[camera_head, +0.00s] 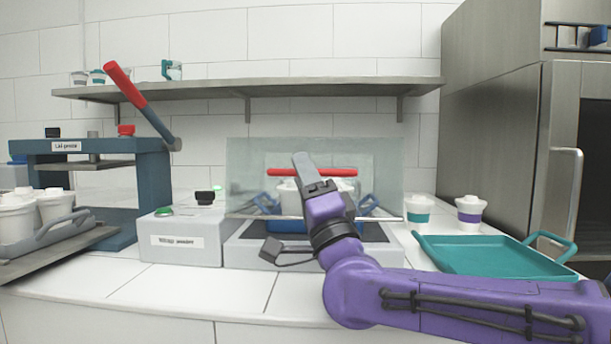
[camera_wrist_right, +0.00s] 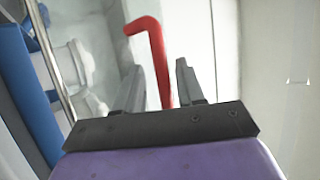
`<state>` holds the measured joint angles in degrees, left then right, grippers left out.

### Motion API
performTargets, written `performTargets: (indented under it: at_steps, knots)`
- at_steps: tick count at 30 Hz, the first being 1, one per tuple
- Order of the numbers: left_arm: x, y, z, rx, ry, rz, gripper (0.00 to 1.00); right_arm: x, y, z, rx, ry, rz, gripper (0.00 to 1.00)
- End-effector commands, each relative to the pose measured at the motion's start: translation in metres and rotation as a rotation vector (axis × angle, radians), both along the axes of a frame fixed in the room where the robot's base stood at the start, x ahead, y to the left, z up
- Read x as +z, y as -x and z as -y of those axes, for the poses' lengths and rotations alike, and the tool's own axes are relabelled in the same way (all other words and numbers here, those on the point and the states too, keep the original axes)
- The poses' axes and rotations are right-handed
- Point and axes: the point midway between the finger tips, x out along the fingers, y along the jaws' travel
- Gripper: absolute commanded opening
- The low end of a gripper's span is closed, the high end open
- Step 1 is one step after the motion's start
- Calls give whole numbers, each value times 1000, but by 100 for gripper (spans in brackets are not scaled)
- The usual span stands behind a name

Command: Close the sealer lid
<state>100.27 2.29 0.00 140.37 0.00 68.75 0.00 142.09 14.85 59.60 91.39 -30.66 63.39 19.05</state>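The sealer (camera_head: 185,242) is a grey machine with a green button and a dark-topped bed at the middle of the counter. Its clear lid (camera_head: 245,165) stands raised and upright, with a red bar handle (camera_head: 343,172) across it. My right gripper (camera_head: 310,162) is in front of the lid and overlaps the handle in the head view. In the right wrist view the fingers (camera_wrist_right: 160,85) are apart, with the red handle (camera_wrist_right: 158,55) showing between them; contact cannot be told. White cups in a blue tray (camera_head: 290,226) show partly behind my gripper. My left gripper is not in view.
A lid press (camera_head: 150,195) with a red-tipped lever and a grey tray of cups (camera_head: 60,232) stand at the left. Two lidded cups (camera_head: 469,212) and a teal tray (camera_head: 490,255) are at the right, near a steel cabinet (camera_head: 490,100). A shelf (camera_head: 290,88) hangs above.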

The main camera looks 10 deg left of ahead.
Motion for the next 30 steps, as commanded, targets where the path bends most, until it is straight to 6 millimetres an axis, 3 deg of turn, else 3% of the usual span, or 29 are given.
performTargets:
  at_steps: [10, 21, 30]
  knots:
    - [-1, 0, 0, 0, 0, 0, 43, -2, 3, 3, -3, -1, 0, 40]
    - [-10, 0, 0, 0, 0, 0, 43, -52, 56, 33, 1, 1, 0, 40]
    - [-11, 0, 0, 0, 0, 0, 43, -66, 71, 42, 0, 1, 0, 40]
